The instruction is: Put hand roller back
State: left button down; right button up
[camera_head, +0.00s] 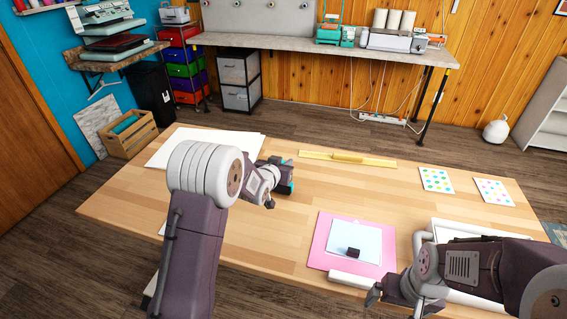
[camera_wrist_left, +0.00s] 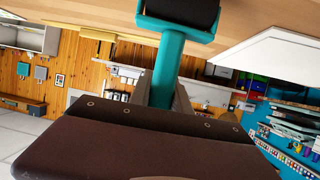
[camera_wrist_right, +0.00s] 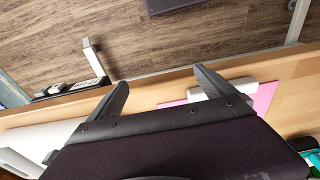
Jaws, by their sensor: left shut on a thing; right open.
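The hand roller has a teal handle and frame (camera_wrist_left: 167,68) and a black roller (camera_wrist_left: 180,12). My left gripper (camera_wrist_left: 165,95) is shut on its handle. In the head view my left gripper (camera_head: 279,184) is over the table's left half, near the white sheets, with teal parts of the roller (camera_head: 291,185) showing beside it; my arm hides part of this. I cannot tell whether the roller touches the table. My right gripper (camera_head: 396,300) is open and empty at the table's front edge; its spread fingers show in the right wrist view (camera_wrist_right: 160,82).
The wooden table (camera_head: 285,235) holds white sheets (camera_head: 205,146), a yellow ruler (camera_head: 347,157), a pink mat (camera_head: 318,250) with a pale sheet and a small black block (camera_head: 353,252), and two dotted cards (camera_head: 436,180) (camera_head: 494,191). A white roll (camera_head: 350,280) lies near the front. The table's middle is clear.

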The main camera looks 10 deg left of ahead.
dwell(0.4)
pick_arm(q)
jog(key=shift+f, duration=0.2)
grip_release()
dwell(0.5)
dwell(0.3)
jog(key=s+b, duration=0.2)
jog(key=s, duration=0.7)
jog(key=shift+a, duration=0.4)
dwell(0.4)
dwell(0.4)
